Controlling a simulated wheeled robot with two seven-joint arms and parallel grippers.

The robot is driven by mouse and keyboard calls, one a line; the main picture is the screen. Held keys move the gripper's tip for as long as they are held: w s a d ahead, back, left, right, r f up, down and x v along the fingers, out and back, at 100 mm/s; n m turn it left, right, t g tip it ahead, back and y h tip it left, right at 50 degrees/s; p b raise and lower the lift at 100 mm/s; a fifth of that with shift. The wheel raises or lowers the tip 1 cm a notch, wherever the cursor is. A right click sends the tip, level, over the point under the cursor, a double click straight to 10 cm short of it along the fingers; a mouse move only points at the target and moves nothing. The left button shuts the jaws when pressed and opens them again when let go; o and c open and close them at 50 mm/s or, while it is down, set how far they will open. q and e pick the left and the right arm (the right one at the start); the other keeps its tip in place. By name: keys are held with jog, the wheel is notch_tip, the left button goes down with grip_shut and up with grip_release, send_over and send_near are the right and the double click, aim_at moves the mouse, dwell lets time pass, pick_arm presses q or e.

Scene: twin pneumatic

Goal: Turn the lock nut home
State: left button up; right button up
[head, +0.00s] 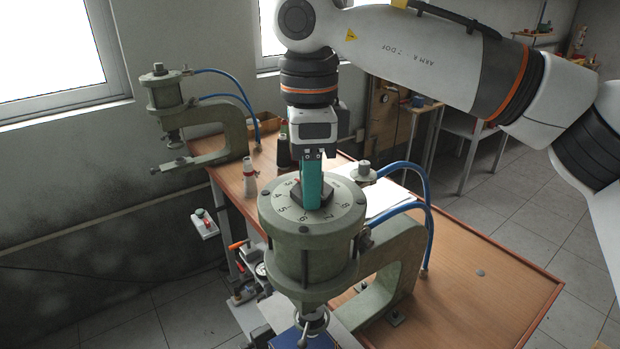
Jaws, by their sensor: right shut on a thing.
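The near pneumatic press (300,255) is a grey-green cylinder on a C-shaped frame. Its top is a round dial (290,212) with figures around the rim, and 3 to 8 can be read. A dark lock nut (327,196) sits at the middle of the dial. My right gripper (311,203) points straight down over it, its teal fingers shut on the nut. One finger hides part of the nut and the far side of the dial. My left gripper is not in view.
A second, similar press (163,92) stands at the back left. Blue hoses (429,220) curve behind the near press. White paper (385,197), a white bottle (249,178) and dark spools (283,150) are on the wooden bench (480,290). The bench's right part is mostly clear.

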jog(key=shift+r, duration=0.1)
dwell(0.3)
jog(key=o, duration=1)
notch_tip(320, 180, up, 12)
